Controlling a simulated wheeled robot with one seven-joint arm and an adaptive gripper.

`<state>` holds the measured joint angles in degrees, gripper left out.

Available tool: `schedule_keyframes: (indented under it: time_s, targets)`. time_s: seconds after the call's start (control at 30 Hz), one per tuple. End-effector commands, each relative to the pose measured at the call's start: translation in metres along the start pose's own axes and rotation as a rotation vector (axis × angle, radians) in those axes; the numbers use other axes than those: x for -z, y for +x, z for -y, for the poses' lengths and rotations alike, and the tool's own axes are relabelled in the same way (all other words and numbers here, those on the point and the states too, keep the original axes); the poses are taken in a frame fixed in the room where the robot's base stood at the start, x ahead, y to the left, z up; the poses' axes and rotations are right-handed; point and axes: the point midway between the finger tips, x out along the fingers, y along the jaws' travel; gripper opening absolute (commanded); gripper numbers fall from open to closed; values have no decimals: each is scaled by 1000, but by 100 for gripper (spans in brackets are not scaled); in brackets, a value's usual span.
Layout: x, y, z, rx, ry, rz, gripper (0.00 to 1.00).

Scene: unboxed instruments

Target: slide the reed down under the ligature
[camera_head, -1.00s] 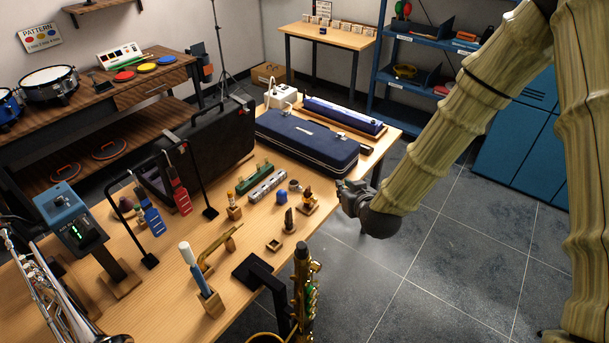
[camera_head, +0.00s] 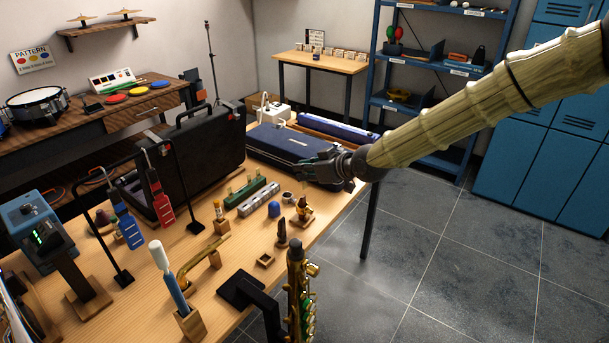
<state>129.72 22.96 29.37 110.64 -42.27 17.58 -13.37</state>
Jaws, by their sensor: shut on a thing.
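A small dark upright piece with a gold band, which looks like the mouthpiece with its ligature (camera_head: 303,208), stands on a wooden base near the right edge of the table. My gripper (camera_head: 308,168) is above and a little beyond it in the picture, apart from it, with its fingers pointing left. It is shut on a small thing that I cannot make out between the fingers. I cannot tell the reed apart at this size.
A dark upright piece (camera_head: 281,234), a blue cap-like thing (camera_head: 274,209) and a small square wooden holder (camera_head: 265,260) stand nearby. A saxophone (camera_head: 298,295) rises at the front. A navy case (camera_head: 280,146) lies behind my gripper. Clear floor (camera_head: 450,260) is to the right.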

Motion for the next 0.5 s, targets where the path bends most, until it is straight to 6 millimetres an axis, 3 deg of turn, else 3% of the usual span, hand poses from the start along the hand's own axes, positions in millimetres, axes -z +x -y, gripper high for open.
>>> schedule_keyframes:
  time_s: [0.5]
  targets:
    - [-33,19,1,1,1,0,6]
